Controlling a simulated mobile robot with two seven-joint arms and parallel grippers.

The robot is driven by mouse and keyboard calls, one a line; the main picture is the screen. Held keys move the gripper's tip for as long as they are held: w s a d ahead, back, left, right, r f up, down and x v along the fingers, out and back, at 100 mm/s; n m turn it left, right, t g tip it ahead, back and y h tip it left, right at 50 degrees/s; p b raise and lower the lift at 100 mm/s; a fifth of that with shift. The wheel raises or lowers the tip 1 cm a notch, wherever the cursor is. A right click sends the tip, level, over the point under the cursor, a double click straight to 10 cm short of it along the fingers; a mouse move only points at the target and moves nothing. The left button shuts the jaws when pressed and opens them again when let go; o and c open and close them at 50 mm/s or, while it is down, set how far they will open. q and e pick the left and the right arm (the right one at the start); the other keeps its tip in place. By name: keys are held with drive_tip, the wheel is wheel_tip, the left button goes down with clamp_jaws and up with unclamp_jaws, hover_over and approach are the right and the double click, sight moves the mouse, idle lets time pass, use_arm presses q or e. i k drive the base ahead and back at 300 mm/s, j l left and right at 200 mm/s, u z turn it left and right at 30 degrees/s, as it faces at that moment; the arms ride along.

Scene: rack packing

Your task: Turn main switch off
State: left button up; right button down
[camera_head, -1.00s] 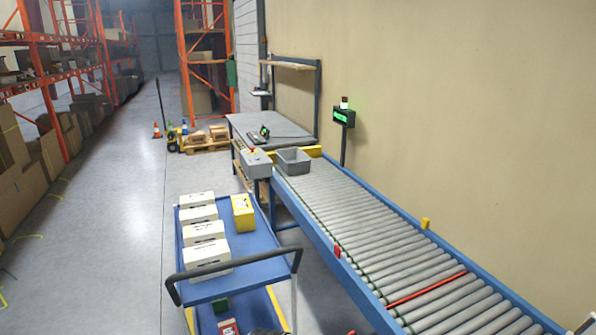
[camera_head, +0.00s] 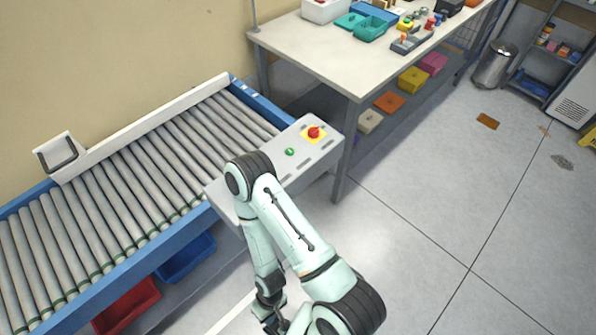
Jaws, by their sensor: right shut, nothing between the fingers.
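The main switch is a red knob (camera_head: 314,132) on a yellow square plate, set in the top of a light grey control box (camera_head: 327,152) at the end of the roller conveyor. Whether it is turned on or off is too small to tell. A green button (camera_head: 290,152) sits beside it on the same panel. My right arm reaches in from the bottom, its elbow overlapping the box's near left part. My right gripper (camera_head: 272,326) hangs low near the bottom edge, shut and empty, well below and apart from the switch. My left gripper is not in view.
The roller conveyor (camera_head: 130,167) fills the left, with a red bin (camera_head: 127,305) and a blue bin (camera_head: 187,258) beneath it. A workbench (camera_head: 345,60) with trays and small parts stands behind the box. The floor on the right is mostly clear.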

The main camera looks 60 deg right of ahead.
sight(314, 132)
drive_tip(key=z, duration=2)
drive_tip(key=l, duration=0.15)
drive_tip(key=i+z, duration=0.05)
